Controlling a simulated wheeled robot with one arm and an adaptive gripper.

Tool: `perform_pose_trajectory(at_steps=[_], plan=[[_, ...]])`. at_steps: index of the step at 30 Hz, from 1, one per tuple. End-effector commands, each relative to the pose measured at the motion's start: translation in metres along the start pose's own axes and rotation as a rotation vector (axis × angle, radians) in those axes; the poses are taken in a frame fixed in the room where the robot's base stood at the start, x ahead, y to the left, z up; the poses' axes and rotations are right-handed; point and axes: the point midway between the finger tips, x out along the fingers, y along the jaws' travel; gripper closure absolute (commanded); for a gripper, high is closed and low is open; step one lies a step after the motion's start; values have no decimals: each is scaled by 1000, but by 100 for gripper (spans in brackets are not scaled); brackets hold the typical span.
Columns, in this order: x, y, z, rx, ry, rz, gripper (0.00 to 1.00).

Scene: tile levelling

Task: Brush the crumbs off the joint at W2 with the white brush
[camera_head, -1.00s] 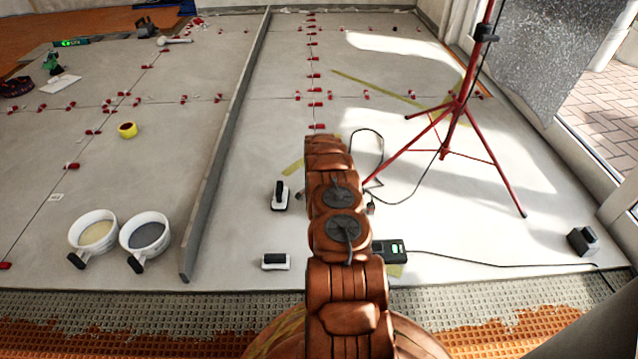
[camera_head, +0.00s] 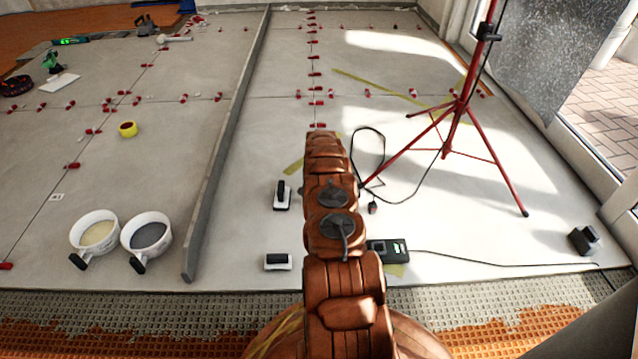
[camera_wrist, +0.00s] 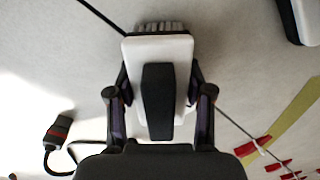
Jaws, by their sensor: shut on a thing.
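In the wrist view my gripper (camera_wrist: 158,90) is shut on a white brush (camera_wrist: 180,48) with a black grip; grey bristles show at its far end. The brush covers the floor beneath it, and I cannot tell whether it touches. In the head view the brush and my gripper are hidden behind my arm. A tile joint with several red clips (camera_head: 313,74) runs away beyond my arm. A small white label (camera_head: 57,197) lies by the left joint, its text too small to read. I cannot make out which joint is W2, nor any crumbs.
A red tripod (camera_head: 455,120), a loose cable and a black device (camera_head: 388,251) stand right. A long grey bar (camera_head: 228,150) and two buckets (camera_head: 146,232) are left.

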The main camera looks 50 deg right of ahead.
Motion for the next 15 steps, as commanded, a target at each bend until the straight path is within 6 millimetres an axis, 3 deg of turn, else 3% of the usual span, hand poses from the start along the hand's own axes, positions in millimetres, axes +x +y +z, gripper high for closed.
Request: perform_pose_trajectory(at_steps=[15], plan=[[-28,-4,-5,-5,1,-1,93]])
